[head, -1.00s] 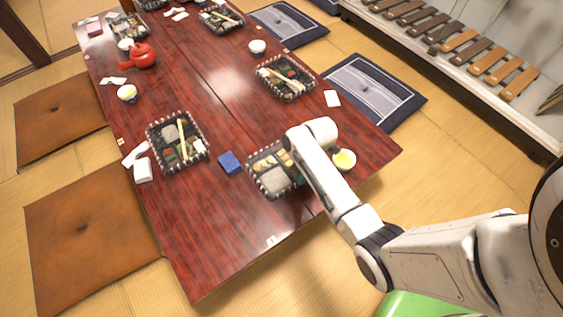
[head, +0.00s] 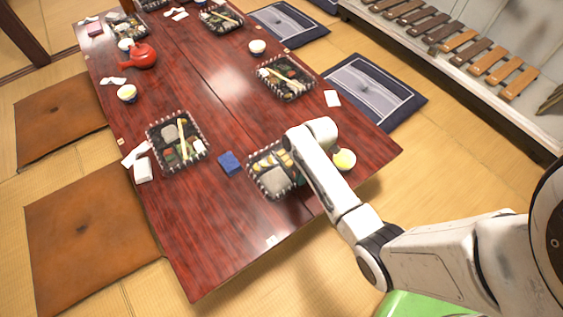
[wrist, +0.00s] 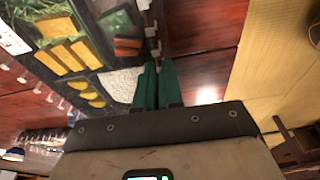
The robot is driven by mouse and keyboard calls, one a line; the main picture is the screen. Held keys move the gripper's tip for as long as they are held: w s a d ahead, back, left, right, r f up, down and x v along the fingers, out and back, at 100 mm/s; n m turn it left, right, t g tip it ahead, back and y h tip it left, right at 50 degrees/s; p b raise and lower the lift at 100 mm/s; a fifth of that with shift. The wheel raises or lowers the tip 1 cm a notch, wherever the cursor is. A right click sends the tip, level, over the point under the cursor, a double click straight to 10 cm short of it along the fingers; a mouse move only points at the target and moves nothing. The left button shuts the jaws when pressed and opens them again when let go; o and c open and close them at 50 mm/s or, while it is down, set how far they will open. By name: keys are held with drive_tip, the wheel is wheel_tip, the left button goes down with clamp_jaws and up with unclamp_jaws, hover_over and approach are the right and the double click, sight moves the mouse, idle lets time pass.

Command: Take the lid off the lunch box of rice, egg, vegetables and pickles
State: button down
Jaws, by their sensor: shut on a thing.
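The lunch box (head: 268,183) sits near the table's front right edge, partly hidden behind my arm in the head view. In the wrist view the lunch box (wrist: 92,57) shows yellow egg slices, white rice, greens and a brown piece in black compartments. A clear lid is hard to make out over it; pale tabs line the rim. My gripper (wrist: 154,66) has its green fingers close together at the rim, shut on what looks like the lid's edge. The exact contact is hidden.
Another lunch box (head: 177,141) is farther left, and one more (head: 286,78) stands behind. The table's (head: 215,240) front left is clear.

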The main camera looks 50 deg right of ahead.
drive_tip(key=shift+r, duration=0.1)
drive_tip(key=shift+r+p, duration=2.5)
drive_tip(key=shift+p, duration=0.25)
